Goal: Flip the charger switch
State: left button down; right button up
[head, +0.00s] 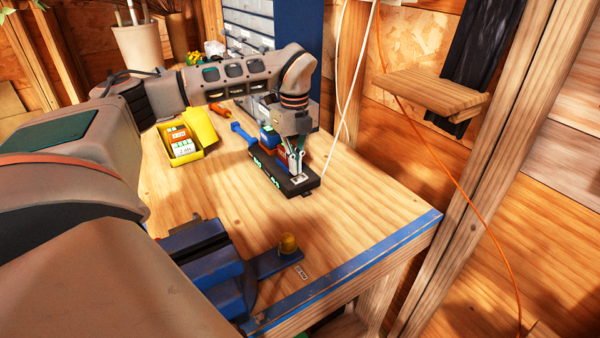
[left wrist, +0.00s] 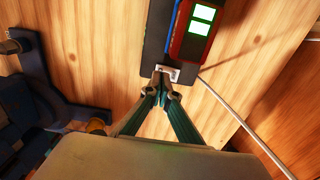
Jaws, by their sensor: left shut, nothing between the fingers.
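The charger (head: 264,172) is a long black unit on the wooden bench, with green lights along its side. It also shows in the left wrist view (left wrist: 153,58). Batteries with blue and red cases sit on it, and the red one (left wrist: 187,45) has two lit green panels. The charger switch (left wrist: 167,72) is a small pale plate at the charger's near end. My left gripper (head: 297,174) points down at that end, shut and empty. In the left wrist view its fingertips (left wrist: 166,90) are together right at the switch plate. I cannot tell whether they touch it or which way the switch is set. My right gripper is not in view.
A yellow open box (head: 205,133) stands on the bench to the left. A white cable (head: 342,140) runs up behind the charger. The bench right of the charger is clear.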

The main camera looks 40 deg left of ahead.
aim_at(296, 180)
pick_arm(q)
jog(key=shift+r, duration=2.25)
